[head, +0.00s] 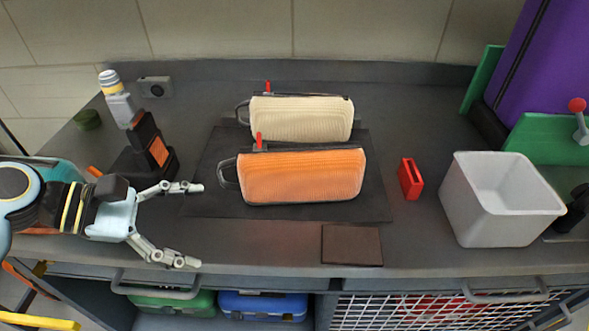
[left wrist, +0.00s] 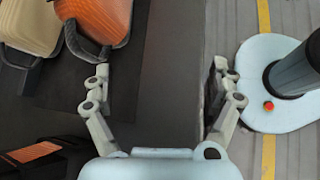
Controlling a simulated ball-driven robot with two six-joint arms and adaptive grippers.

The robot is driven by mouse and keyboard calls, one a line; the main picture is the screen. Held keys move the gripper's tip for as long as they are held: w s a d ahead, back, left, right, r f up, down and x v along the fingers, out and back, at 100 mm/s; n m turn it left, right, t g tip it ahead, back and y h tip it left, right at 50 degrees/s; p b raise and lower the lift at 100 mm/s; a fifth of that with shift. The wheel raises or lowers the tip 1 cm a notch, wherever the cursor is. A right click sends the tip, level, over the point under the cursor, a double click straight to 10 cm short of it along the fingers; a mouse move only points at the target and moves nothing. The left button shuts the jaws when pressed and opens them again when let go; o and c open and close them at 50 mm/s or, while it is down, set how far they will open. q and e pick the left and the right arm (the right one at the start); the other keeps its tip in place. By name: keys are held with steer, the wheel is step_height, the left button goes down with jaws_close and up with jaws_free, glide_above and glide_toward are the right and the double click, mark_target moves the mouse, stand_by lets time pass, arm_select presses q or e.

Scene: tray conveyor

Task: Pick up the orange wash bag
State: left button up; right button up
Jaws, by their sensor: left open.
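The orange wash bag (head: 302,177) lies on a dark mat (head: 290,213) in the middle of the counter, with its dark loop handle on its left end and a red zip pull on top. It also shows at the top left of the left wrist view (left wrist: 103,17). A cream wash bag (head: 302,119) lies just behind it. My left gripper (head: 196,225) is open and empty, to the left of the orange bag and apart from it, its fingers pointing right. In the left wrist view the open fingers (left wrist: 158,82) show below and right of the bag's handle. My right gripper is not visible.
A white bin (head: 463,200) and a red holder (head: 410,178) stand to the right. A brown flat pad (head: 351,245) lies near the front edge. A black-and-orange device (head: 150,140) stands behind my left gripper. Counter between gripper and bag is clear.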

mark_target(248, 180)
arm_select(q)
steer(key=w+r+n, duration=0.1)
steer(key=n, duration=0.1)
steer(key=w+r+n+h, duration=0.1)
steer(key=w, duration=0.1)
steer(key=w+a+r+n+t+h, duration=0.1)
steer(key=w+n, duration=0.1)
steer(key=shift+n, duration=0.3)
steer(key=x, duration=0.5)
steer(key=shift+w+r, duration=0.15)
steer(key=x, duration=0.2)
steer(key=b+x, duration=0.1)
steer(key=x, duration=0.2)
steer(key=shift+w+d, duration=0.25)
steer(key=shift+w, duration=0.2)
steer(key=shift+r, duration=0.1)
steer(key=shift+c, duration=0.4)
steer(key=c, duration=1.7)
steer(key=shift+r, duration=0.15)
